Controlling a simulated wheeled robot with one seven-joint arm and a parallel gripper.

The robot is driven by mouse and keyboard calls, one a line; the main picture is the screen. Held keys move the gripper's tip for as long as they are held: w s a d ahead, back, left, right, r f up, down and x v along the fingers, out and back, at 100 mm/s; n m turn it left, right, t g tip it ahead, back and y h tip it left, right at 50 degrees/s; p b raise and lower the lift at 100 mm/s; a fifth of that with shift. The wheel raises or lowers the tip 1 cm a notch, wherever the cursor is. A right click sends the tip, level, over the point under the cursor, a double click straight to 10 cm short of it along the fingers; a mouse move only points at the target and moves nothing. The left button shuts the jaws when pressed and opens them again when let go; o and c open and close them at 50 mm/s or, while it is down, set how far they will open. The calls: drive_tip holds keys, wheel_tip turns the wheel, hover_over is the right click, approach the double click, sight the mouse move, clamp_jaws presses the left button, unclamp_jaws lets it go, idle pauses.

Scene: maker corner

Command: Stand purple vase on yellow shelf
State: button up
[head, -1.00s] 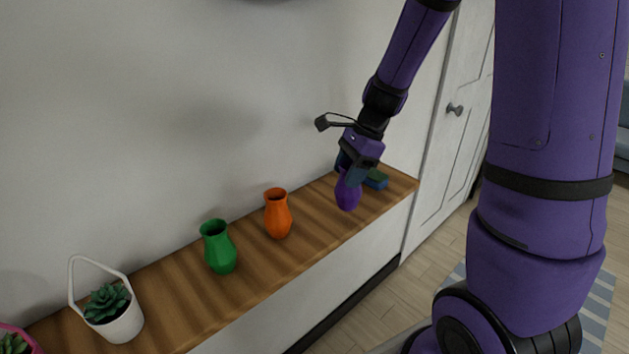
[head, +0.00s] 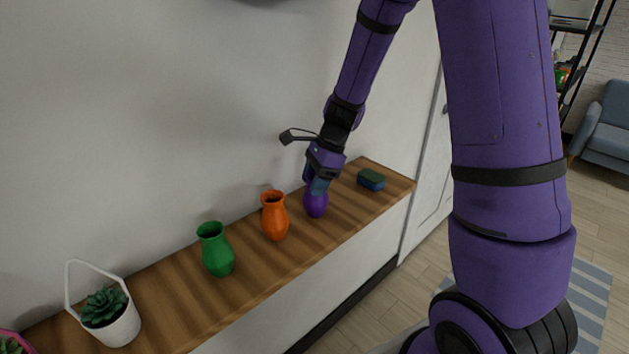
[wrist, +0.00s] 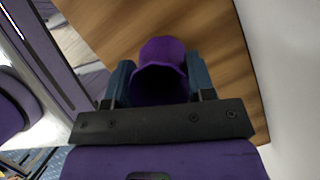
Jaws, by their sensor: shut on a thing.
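The purple vase (head: 316,204) is upright at the wooden counter, just right of the orange vase. My gripper (head: 320,186) is shut on its upper part from above. In the wrist view the purple vase (wrist: 163,52) sits between the two blue-grey fingers, with its dark mouth facing the camera. I cannot tell whether its base touches the wood or hangs just above it. No yellow shelf shows in these views.
On the wooden counter (head: 180,304) stand an orange vase (head: 275,217), a green vase (head: 216,250) and a white basket planter (head: 115,326). A blue and green block (head: 371,179) lies near the right end. A wall rises behind.

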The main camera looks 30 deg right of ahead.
drive_tip(key=shift+f, duration=0.1)
drive_tip(key=o, duration=1.1)
drive_tip(key=shift+o, duration=0.2)
